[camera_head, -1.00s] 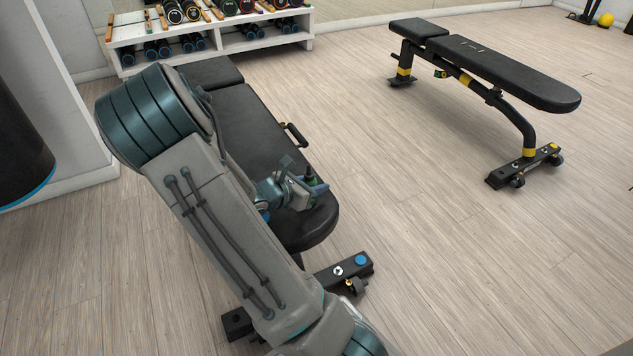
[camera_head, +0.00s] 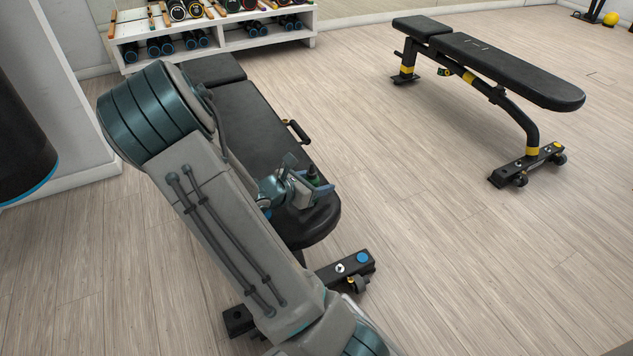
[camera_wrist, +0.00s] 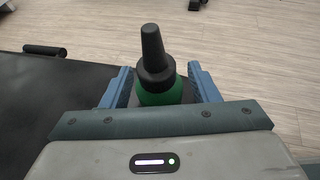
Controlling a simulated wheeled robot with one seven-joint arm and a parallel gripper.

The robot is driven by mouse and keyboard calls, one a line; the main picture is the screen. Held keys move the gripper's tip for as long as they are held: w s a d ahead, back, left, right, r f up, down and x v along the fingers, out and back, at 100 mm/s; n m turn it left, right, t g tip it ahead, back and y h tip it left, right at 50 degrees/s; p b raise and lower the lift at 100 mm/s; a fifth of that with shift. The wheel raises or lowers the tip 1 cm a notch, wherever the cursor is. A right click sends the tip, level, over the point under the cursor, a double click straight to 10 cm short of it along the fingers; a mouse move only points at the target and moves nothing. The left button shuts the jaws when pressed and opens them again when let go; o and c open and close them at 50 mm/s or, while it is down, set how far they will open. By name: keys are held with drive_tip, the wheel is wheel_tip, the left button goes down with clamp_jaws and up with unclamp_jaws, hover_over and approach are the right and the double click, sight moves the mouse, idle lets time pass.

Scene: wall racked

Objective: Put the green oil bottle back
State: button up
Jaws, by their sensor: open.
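The green oil bottle (camera_wrist: 158,92) has a black pointed cap and stands upright in the wrist view. It is on the black padded bench (camera_head: 262,130), near the bench's front end. In the head view the bottle (camera_head: 313,176) shows small, partly hidden by my gripper. My gripper (camera_wrist: 161,84) is open, with its blue fingers on the left and right of the bottle. A gap shows between the bottle and each finger. In the head view my gripper (camera_head: 308,188) is low over the bench end.
A white rack (camera_head: 215,48) with dumbbells and other gear stands behind the bench. A second black bench (camera_head: 490,62) is at the right. A black punching bag (camera_head: 20,140) hangs at the left. The wooden floor between the benches is clear.

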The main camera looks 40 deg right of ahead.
drive_tip(key=w+p+v, duration=0.1)
drive_tip(key=p+v, duration=0.5)
drive_tip(key=v, duration=0.7)
drive_tip(key=s+a+r+m+y, duration=1.25)
drive_tip(key=a+m, duration=0.25)
drive_tip(key=m, duration=0.4)
wheel_tip(320, 180, up, 34)
drive_tip(key=t+p, duration=0.1)
drive_tip(key=p, duration=3)
drive_tip(key=shift+s+d+t+y+p, duration=0.25)
drive_tip(key=shift+s+t+y+p, duration=0.05)
drive_tip(key=shift+s+t+y, duration=0.15)
